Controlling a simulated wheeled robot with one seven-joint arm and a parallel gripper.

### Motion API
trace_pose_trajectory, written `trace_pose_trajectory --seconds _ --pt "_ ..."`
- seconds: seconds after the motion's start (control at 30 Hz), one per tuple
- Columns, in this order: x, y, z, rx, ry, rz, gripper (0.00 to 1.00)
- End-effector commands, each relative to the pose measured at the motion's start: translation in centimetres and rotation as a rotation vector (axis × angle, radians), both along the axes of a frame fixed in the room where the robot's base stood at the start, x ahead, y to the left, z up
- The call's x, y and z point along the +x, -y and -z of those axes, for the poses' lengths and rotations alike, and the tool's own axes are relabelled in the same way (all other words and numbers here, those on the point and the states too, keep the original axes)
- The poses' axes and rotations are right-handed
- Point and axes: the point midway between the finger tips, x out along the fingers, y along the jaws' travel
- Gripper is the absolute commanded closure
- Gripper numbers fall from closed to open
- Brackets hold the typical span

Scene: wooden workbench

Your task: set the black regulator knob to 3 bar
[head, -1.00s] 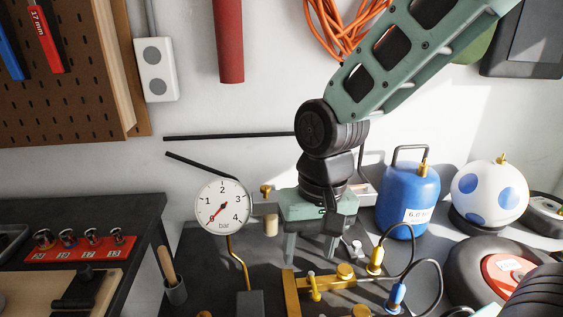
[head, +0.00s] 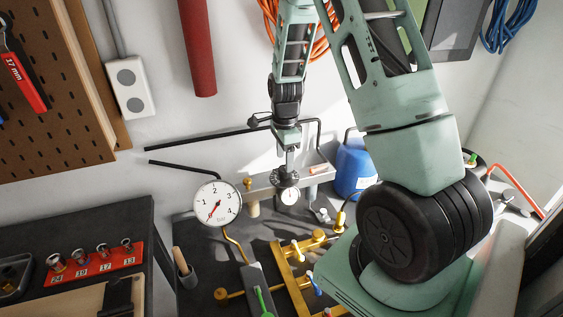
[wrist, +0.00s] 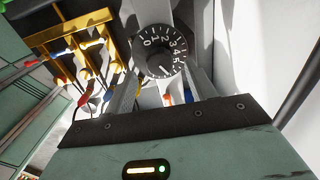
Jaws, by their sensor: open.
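The black regulator knob (wrist: 160,48), with white numbers 0 to 5 around it, shows face-on in the wrist view, just ahead of my gripper (wrist: 165,82). A white mark on it points down and slightly right, away from the 3. The fingers are open to either side below the knob; I cannot tell whether they touch it. In the head view the knob (head: 285,177) is directly under my gripper (head: 288,163), partly hidden. The large white pressure gauge (head: 217,204) stands to its left, its red needle pointing lower left, below 1.
A small white dial (head: 290,196) sits just below the knob. Yellow pipework (head: 290,275) with small valves is in front. A blue tank (head: 354,168) stands to the right. A socket rack (head: 95,265) is at left.

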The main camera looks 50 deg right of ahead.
Motion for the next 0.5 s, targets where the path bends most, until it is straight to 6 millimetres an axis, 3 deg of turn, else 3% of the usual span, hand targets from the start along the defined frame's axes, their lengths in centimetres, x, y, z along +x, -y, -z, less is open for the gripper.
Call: trace_pose_trajectory --seconds 0.2,0.5 --pt "-0.1 0.0 2.4 0.001 -0.003 0.0 0.45" --pt "0.0 -0.1 3.4 0.0 0.001 -0.003 0.45"
